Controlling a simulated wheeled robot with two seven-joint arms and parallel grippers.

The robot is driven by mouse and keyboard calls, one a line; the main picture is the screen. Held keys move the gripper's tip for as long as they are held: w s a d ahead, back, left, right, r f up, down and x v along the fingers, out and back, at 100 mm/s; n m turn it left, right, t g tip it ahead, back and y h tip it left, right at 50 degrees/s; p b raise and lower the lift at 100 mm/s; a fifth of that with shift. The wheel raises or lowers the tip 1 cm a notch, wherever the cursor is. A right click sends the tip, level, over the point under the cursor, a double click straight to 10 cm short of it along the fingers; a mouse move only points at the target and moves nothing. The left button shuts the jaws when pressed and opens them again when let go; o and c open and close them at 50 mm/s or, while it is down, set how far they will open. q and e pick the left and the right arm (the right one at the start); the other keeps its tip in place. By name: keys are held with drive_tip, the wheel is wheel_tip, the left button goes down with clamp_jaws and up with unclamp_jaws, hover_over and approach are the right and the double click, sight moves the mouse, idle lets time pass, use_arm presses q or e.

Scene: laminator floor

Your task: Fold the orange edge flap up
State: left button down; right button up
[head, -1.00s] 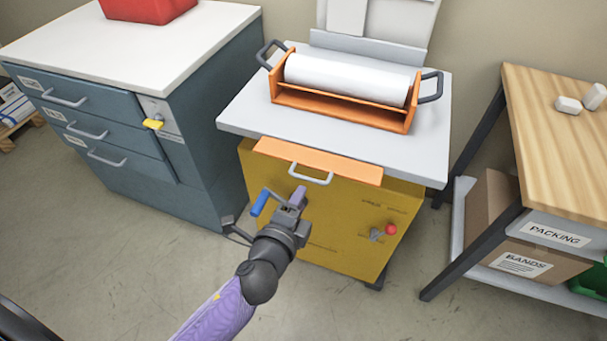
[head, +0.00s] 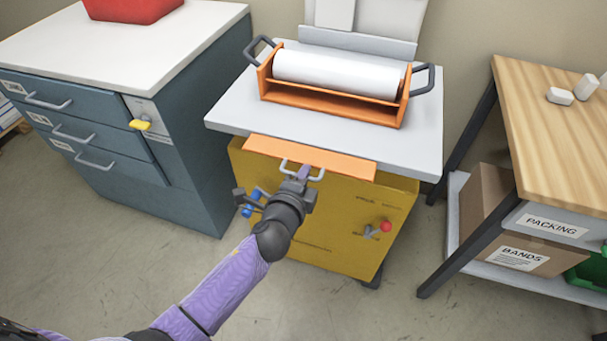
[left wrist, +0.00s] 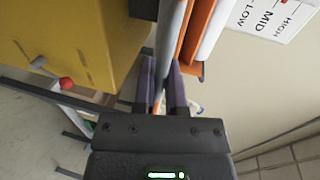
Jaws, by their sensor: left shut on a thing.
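The orange edge flap (head: 330,160) hangs at the front edge of the machine's grey top (head: 420,150), above the yellow cabinet front, and slopes downward. A grey loop handle (head: 319,177) is on its lower edge. My left gripper (head: 302,174) is at the middle of this handle and shut on it. Its purple fingers also show in the left wrist view (left wrist: 163,88), on either side of a grey bar. The gripper hides the middle of the handle. My right gripper is in neither view.
The orange cradle (head: 330,110) with a white roll (head: 335,75) sits on the grey top. A red knob (head: 386,226) sticks out of the yellow cabinet (head: 340,235). Blue drawers (head: 85,135) stand left; a wooden packing table (head: 550,140) stands right.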

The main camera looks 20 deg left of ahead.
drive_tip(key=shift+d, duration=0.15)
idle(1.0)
